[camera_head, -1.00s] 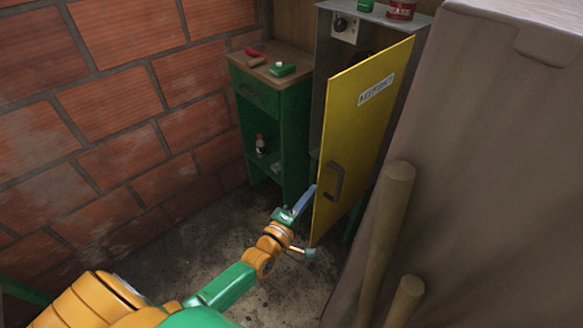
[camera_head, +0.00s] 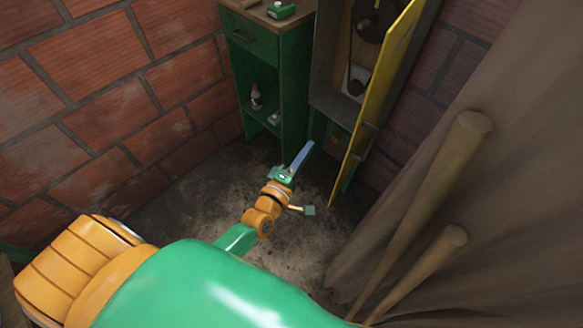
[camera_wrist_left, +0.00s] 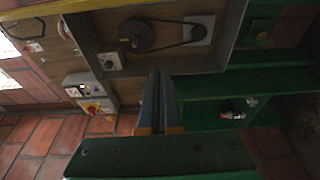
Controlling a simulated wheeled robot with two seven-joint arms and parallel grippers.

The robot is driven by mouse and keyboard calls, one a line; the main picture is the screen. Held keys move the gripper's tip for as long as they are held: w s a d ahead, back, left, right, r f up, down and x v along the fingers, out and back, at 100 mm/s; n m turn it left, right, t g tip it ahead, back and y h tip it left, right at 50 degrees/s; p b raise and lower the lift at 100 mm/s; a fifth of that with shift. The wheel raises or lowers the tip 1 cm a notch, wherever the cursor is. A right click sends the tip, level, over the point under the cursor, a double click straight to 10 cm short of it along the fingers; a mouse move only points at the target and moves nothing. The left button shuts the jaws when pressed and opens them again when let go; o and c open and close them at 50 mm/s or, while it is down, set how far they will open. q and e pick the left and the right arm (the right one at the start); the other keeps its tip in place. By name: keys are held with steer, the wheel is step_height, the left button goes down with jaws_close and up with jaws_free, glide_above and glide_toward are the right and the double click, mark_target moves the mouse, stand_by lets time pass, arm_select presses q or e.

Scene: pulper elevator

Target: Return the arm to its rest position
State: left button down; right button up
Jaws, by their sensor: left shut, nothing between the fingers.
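My left arm comes in from the lower left in the head view. Its gripper (camera_head: 304,151) points up and away over the dark floor, its blue fingers together and empty. The gripper appears to the left of the yellow door (camera_head: 386,78), and I see a gap between them in the picture. The door stands open, seen nearly edge-on. In the left wrist view the fingers (camera_wrist_left: 160,76) are also closed with nothing between them, in front of the open cabinet (camera_wrist_left: 236,28). My right gripper is not in view.
The cabinet holds pulleys (camera_wrist_left: 136,36) and a belt. A green side cabinet (camera_head: 291,65) with bottles on its shelf stands left of it. Wooden poles (camera_head: 432,200) lean before brown cloth (camera_head: 520,190) at right. Brick wall (camera_head: 110,90) lies left. Floor around the gripper is clear.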

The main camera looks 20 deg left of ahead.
arm_select(q)
steer(key=s+d, duration=0.3)
steer(key=s, duration=0.4)
steer(key=s+a+f+m+g, duration=0.1)
steer(key=s+f+m+g, duration=0.45)
steer(key=f, duration=0.65)
steer(key=s+f+m+g, duration=0.5)
steer(key=s+f+m, duration=0.2)
steer(key=f, duration=0.5)
steer(key=s+a+f+m+g, duration=0.2)
steer(key=s+f+m+g, duration=0.1)
steer(key=s, duration=0.5)
steer(key=s+a+f+m+g+y, duration=0.1)
steer(key=s+a+f+m+g, duration=0.1)
steer(key=s, duration=0.7)
step_height(320, 180, down, 3)
steer(key=shift+a+f+m+g+y, duration=0.1)
steer(key=shift+a+m+g+y, duration=0.2)
steer(key=shift+m+g, duration=0.65)
